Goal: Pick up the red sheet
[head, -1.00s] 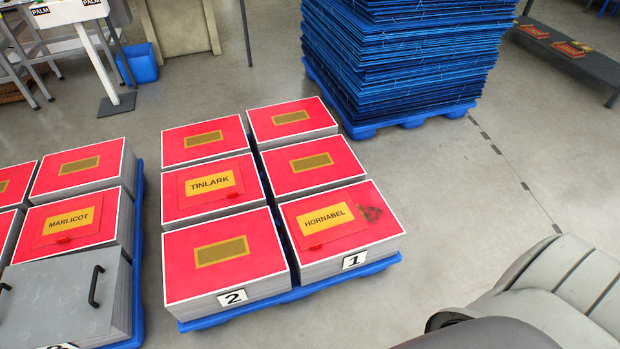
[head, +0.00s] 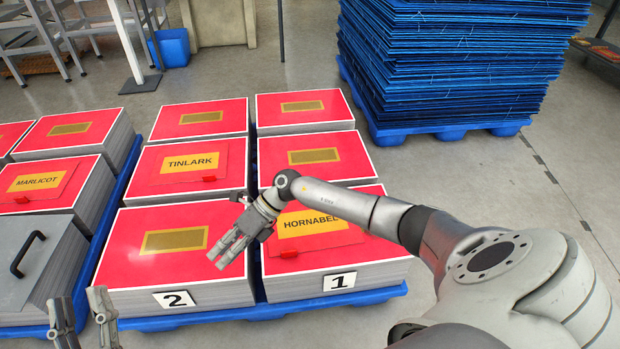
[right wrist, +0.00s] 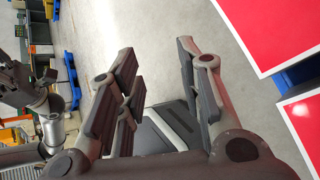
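Several stacks of sheets have red tops with white borders. The red sheet on stack 2 (head: 130,233) has a plain gold panel. The red sheet on stack 1 (head: 345,257) bears a HORNABEL card (head: 325,226). A TINLARK card (head: 190,161) lies on the red top behind stack 2. My right gripper (head: 218,256) appears over the right part of stack 2's top, empty. In the right wrist view its fingers (right wrist: 156,50) are apart. My left gripper (head: 82,300) is at the bottom left, with its two fingers apart and nothing between them.
The stacks stand on blue pallets (head: 270,312). A grey cover with black handles (head: 28,254) lies on a stack at left, near a MARLICOT card (head: 40,182). A tall pile of blue sheets (head: 450,60) stands behind. Open floor (head: 500,190) lies at right.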

